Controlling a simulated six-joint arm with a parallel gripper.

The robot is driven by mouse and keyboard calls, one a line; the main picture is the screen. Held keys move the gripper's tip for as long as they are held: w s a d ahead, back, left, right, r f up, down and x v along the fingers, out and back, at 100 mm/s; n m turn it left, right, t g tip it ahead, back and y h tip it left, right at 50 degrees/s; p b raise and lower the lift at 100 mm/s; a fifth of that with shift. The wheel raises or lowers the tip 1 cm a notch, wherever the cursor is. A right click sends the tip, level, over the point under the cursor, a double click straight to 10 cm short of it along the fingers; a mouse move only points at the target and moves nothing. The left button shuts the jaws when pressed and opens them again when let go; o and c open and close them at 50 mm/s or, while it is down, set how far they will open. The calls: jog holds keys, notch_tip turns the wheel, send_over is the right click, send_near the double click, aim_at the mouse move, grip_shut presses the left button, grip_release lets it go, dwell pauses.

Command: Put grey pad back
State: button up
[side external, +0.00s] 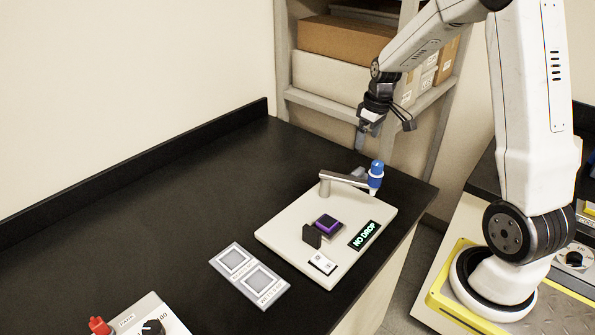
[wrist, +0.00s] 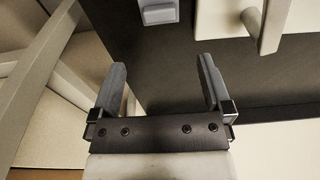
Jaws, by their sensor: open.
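My gripper (side external: 366,138) is open and empty, in the air above the far right end of the bench. In the wrist view my gripper (wrist: 162,62) shows its two fingers spread apart with nothing between them. A small grey-blue pad (wrist: 158,12) lies on the dark bench ahead of the fingers, cut by the top edge. In the side view a bit of the grey pad (side external: 359,172) shows behind the profiler's arm (side external: 343,177), mostly hidden. The light grey holder plate (side external: 225,251) has two square areas, at the front of the bench.
The profiler's cream base (side external: 285,231) carries a blue-topped post (side external: 376,174), a purple block (side external: 327,225), a dark upright piece, a white switch (side external: 322,263) and a green "NO DROP" display (side external: 364,235). A control box with a red knob (side external: 99,326) is front left. The bench's left side is clear.

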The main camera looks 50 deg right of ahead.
jog(key=shift+t, duration=0.3)
jog(key=a, duration=0.4)
jog(key=s+a, duration=0.1)
jog(key=a, duration=0.3)
jog(key=s+a, duration=0.1)
jog(key=a, duration=0.3)
jog(key=shift+s+a+f, duration=0.25)
jog(key=shift+a+f, duration=0.1)
jog(key=shift+a, duration=0.05)
jog(key=s+a+f, duration=0.1)
jog(key=s+a, duration=0.6)
jog(key=a, duration=0.2)
jog(key=shift+a+f+t, duration=0.25)
jog(key=shift+a+t, duration=0.05)
